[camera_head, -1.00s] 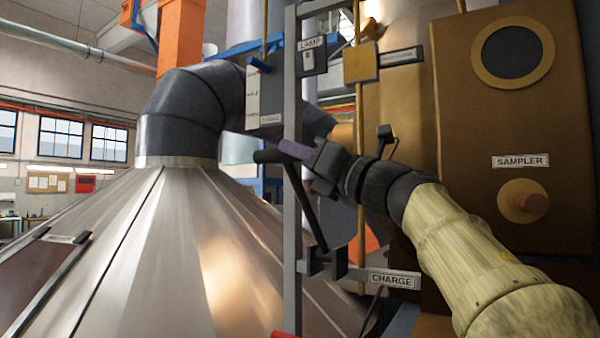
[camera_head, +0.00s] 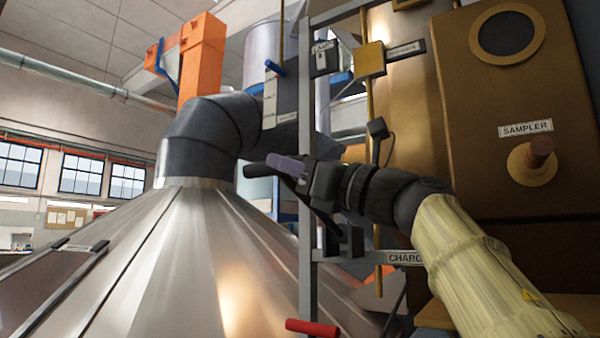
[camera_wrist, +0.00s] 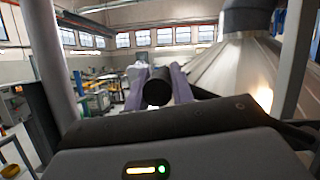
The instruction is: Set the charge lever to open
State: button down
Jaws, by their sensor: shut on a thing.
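The charge lever is a dark arm rising up and left from a bracket (camera_head: 344,241) on a grey upright, beside the CHARGE label (camera_head: 404,258). Its black cylindrical grip (camera_head: 257,170) points left, over the metal cone. My gripper (camera_head: 284,166) is shut on this grip, with its purple fingers around it. In the wrist view the grip's round black end (camera_wrist: 157,88) shows between the two purple fingers. My gripper hides part of the lever arm in the head view. I see no open or closed marking at this lever.
The grey upright (camera_head: 306,275) stands close to my gripper. A red handle (camera_head: 312,328) juts out below. The ribbed metal cone (camera_head: 190,260) fills the left. The SAMPLER panel (camera_head: 510,90) with its knob (camera_head: 538,150) is at the right. A lamp box (camera_head: 324,57) hangs above.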

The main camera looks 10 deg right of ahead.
jog(key=shift+w+f, duration=0.2)
jog(key=shift+f, duration=0.35)
jog(key=c, duration=1.5)
grip_release()
jog(key=shift+f, duration=0.1)
jog(key=shift+c, duration=0.2)
jog(key=o, duration=0.3)
jog(key=shift+s, duration=0.3)
jog(key=shift+o, duration=0.2)
jog(key=shift+w, duration=0.1)
jog(key=shift+r, duration=0.2)
